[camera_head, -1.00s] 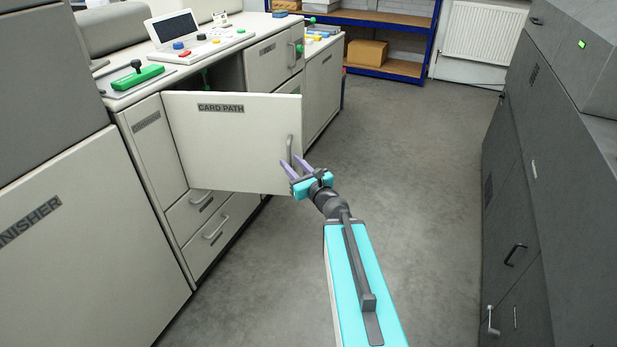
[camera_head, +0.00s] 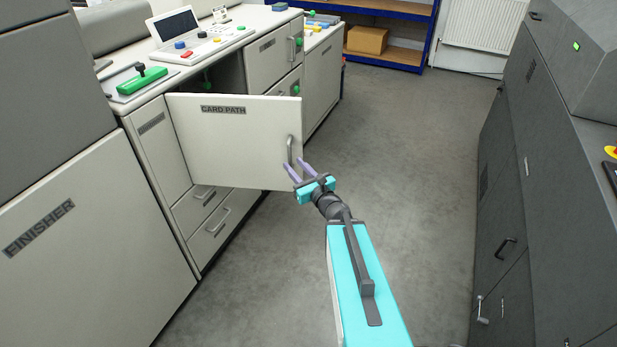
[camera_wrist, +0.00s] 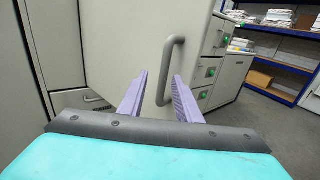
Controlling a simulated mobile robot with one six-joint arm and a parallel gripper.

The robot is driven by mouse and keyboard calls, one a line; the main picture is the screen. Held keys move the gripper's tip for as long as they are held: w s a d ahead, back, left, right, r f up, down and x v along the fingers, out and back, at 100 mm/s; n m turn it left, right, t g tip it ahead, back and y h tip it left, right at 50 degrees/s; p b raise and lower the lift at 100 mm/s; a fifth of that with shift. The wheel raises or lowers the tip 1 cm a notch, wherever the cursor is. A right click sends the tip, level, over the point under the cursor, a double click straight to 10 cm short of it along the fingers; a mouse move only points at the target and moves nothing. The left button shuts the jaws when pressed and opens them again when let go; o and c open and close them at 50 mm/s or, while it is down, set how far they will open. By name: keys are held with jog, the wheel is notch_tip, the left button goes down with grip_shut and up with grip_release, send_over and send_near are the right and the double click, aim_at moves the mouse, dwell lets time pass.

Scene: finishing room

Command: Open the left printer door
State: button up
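The white door labelled CARD PATH (camera_head: 225,145) stands swung open from the printer cabinet, hinged at its left edge. A dark space shows behind its top edge. Its grey bar handle (camera_head: 290,150) is upright near the free right edge; it also shows in the wrist view (camera_wrist: 166,70). My gripper (camera_head: 301,169) is at the lower right of the door, close to the handle. In the wrist view its two purple fingers (camera_wrist: 158,97) are spread apart, with the handle's lower end between or just beyond them. I cannot tell whether they touch it.
Drawers (camera_head: 210,232) sit low in the cabinet behind the door. The FINISHER unit (camera_head: 90,240) fills the left. Dark grey cabinets (camera_head: 510,200) line the right side. A blue shelf (camera_head: 385,52) stands at the back. Grey floor (camera_head: 400,130) between is clear.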

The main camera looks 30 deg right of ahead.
jog(key=shift+s+r+p, duration=0.15)
jog(key=shift+r+p, duration=0.05)
jog(key=shift+p, duration=0.1)
jog(key=s+p, duration=0.8)
jog(key=p, duration=0.2)
jog(key=shift+f, duration=0.15)
jog(key=shift+s+d, duration=0.1)
jog(key=shift+s, duration=0.05)
jog(key=shift+w+f+b, duration=0.1)
jog(key=shift+w+b, duration=0.15)
jog(key=shift+b, duration=0.15)
dwell(0.3)
jog(key=shift+w+b, duration=2.1)
jog(key=shift+b, duration=0.6)
jog(key=shift+s+p, duration=0.2)
jog(key=shift+p, duration=0.2)
